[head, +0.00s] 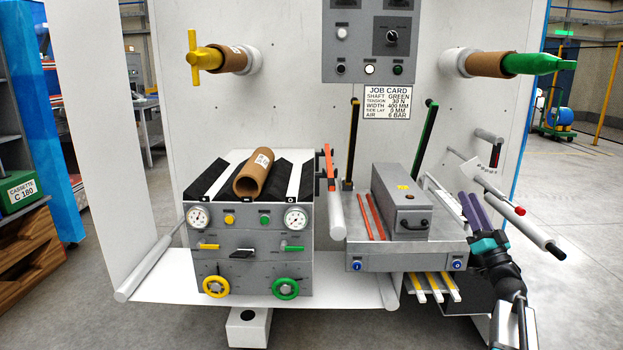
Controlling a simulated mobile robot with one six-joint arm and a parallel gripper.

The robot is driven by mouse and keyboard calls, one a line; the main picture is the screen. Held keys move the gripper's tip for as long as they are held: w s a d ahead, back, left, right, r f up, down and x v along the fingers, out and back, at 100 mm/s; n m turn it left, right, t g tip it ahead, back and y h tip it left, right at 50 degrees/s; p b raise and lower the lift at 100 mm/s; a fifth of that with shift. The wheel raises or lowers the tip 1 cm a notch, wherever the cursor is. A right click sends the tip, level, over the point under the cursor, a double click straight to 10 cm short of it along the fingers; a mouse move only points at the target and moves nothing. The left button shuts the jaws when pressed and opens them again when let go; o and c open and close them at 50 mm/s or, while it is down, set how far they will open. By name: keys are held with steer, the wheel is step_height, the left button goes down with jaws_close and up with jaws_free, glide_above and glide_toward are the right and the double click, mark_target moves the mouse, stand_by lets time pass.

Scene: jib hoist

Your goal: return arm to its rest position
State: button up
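My gripper (470,194) is at the lower right, with dark purple fingers and teal parts at their base. It points up and away, in front of the right end of the grey bench with the grey box. The two fingers lie close side by side, and I see nothing held between them. Whether a gap is left between the fingertips is not clear. My dark arm (512,285) comes up from the bottom right edge.
A grey box (402,200) with a black handle stands on the bench left of my gripper. A white-grey bar with a red knob (519,211) juts out close to its right. A brown core (253,174) lies on the left unit. Yellow-striped strips (433,287) stick out below the bench.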

steer(key=w+a+f+n+g+y+p, duration=0.2)
steer(key=a+f+g+y+p, duration=0.15)
steer(key=a+f, duration=0.7)
steer(key=w+a+f+n+g+y+p, duration=0.1)
steer(key=a+f+n+g+y+p, duration=0.2)
steer(key=a+f, duration=0.75)
steer(key=s+a+f+g+p, duration=0.3)
steer(key=s+a+f+g, duration=0.25)
steer(key=a+f, duration=0.4)
steer(key=s+a+f+g+p, duration=0.2)
steer(key=s+a+f+g, duration=0.35)
steer(key=a, duration=0.65)
steer(key=s+a+f+n+g+h+p, duration=0.1)
steer(key=s+f+g+p, duration=0.15)
steer(key=s+f, duration=0.45)
steer(key=s+a+f+g+h+p, duration=0.1)
steer(key=s+a+f+g, duration=0.15)
steer(key=s, duration=0.85)
steer(key=s+a+f+n+g+h+p, duration=0.1)
steer(key=s+f+g+p, duration=0.1)
steer(key=s+f+g, duration=0.5)
steer(key=s+d+f+m+h, duration=0.2)
steer(key=s+d+m+h, duration=0.2)
steer(key=s+d+h, duration=0.4)
steer(key=shift+s+d+f+m+g, duration=0.35)
steer(key=shift+s+d+g, duration=0.1)
steer(key=shift+s+d, duration=3)
